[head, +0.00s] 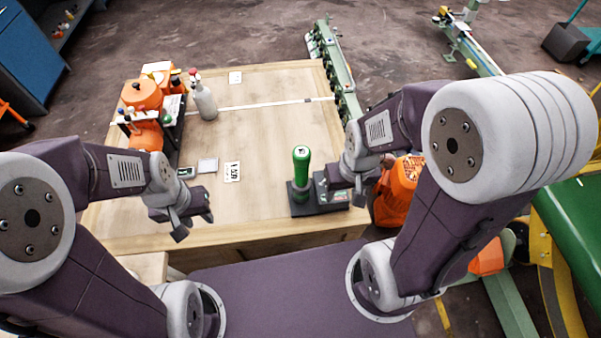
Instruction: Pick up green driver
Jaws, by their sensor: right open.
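The green driver (301,166) stands upright in a dark holder (304,198) near the front right of the wooden table. Its rounded green top is clear to see and its lower end is hidden in the holder. My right gripper (341,180) is open, just right of the driver and apart from its handle, above the right part of the holder. Its fingertips are partly hidden by its own body. My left gripper (194,221) hangs over the front left of the table, away from the driver, and looks open and empty.
Orange containers (143,95) and a rack of tools crowd the table's left side, beside a grey bottle (204,101). A green rail (337,75) runs along the right edge. An orange object (400,190) stands right of the table.

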